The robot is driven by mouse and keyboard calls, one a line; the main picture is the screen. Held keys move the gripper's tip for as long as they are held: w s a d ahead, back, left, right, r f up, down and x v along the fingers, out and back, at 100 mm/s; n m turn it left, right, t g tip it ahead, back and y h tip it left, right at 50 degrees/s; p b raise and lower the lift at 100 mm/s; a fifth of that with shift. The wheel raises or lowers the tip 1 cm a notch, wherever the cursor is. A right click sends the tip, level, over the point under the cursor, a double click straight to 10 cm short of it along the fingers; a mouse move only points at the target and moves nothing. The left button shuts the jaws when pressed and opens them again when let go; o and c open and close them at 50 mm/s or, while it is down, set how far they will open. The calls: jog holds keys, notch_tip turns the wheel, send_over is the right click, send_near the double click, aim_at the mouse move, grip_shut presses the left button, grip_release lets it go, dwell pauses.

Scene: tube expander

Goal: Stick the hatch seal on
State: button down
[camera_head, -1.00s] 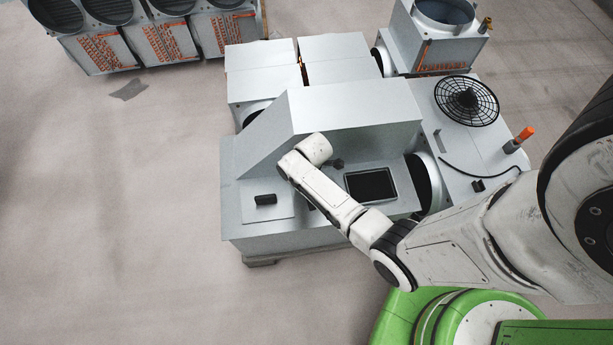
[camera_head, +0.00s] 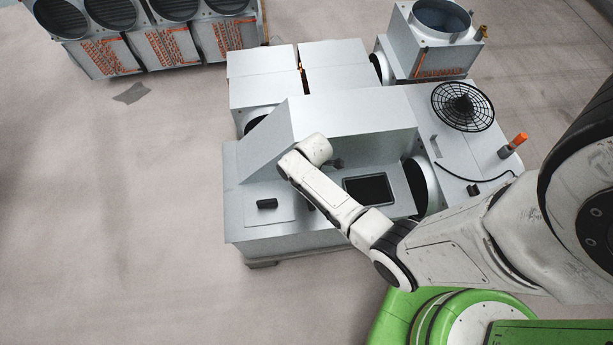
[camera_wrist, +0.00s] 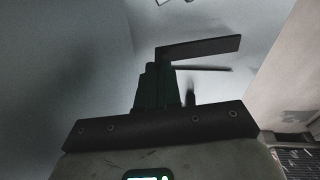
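A grey sheet-metal machine (camera_head: 330,237) stands beneath my arm in the head view. A dark rectangular opening or panel (camera_head: 368,188) with a thin rim is set in its top. A small black block (camera_head: 267,203) sits on the left part of that top. My gripper (camera_wrist: 170,85) shows in the wrist view as dark fingers rising from a bolted bar, close to a grey surface. A flat dark strip (camera_wrist: 200,47) extends right from the fingertips. I cannot tell whether it is a held seal or part of the gripper. In the head view my forearm mostly hides the gripper.
A sloped grey housing (camera_head: 340,115) rises behind the top. A round black fan grille (camera_head: 462,106), an orange-tipped post (camera_head: 513,145) and a black cable (camera_head: 470,176) are at right. Several finned units (camera_head: 168,45) stand upper left. Floor at left (camera_head: 100,220) is clear.

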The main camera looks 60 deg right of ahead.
jog(key=shift+r+p, duration=1.9)
jog(key=shift+r, duration=0.25)
